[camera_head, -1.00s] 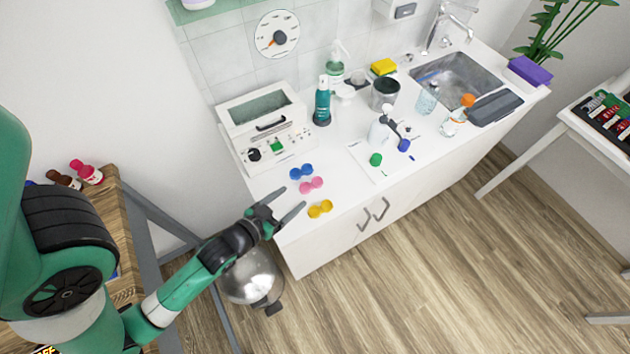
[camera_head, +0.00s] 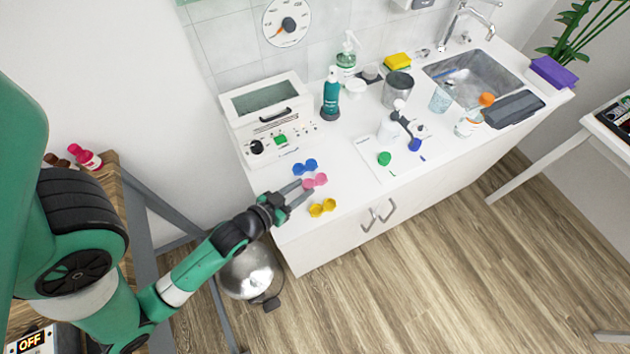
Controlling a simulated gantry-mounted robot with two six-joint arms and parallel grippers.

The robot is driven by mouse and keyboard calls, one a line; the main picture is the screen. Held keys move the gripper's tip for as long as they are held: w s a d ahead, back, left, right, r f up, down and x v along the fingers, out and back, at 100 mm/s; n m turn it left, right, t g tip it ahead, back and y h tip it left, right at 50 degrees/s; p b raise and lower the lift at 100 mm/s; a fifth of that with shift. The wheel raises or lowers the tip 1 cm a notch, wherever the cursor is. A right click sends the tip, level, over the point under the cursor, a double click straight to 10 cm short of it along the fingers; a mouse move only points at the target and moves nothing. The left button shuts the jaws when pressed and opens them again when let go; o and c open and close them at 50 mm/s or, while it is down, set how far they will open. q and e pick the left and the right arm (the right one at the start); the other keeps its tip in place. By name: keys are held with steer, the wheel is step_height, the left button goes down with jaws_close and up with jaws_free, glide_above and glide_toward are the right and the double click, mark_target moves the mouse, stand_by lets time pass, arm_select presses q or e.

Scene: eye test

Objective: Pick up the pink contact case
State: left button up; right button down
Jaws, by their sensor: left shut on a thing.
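The pink contact case (camera_head: 315,180) lies at the left front part of the white counter, between a blue contact case (camera_head: 305,167) behind it and a yellow contact case (camera_head: 322,208) in front. My left gripper (camera_head: 306,186) reaches in from the left, low over the counter. Its two fingers are shut on the pink case, one on each side of it, and the case appears to be still at counter height. My right gripper is not in view.
A white device (camera_head: 272,146) with knobs stands behind the cases. A teal bottle (camera_head: 331,97) stands farther back. A white sheet (camera_head: 373,160) with a green cap (camera_head: 384,158) lies to the right. A metal bin (camera_head: 247,274) stands on the floor below my arm.

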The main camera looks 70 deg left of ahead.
arm_select(q)
jaws_close()
steer(key=shift+r+p, duration=0.3)
steer(key=shift+r, duration=0.15)
step_height(320, 180, up, 2)
steer(key=shift+r+p, duration=0.15)
steer(key=shift+p, duration=0.45)
steer(key=w+d+r+p, duration=0.9)
steer(key=d+p, duration=0.1)
steer(key=p, duration=0.3)
steer(key=shift+w+d+r, duration=0.15)
steer(key=shift+d+r, duration=0.1)
steer(key=shift+r, duration=0.15)
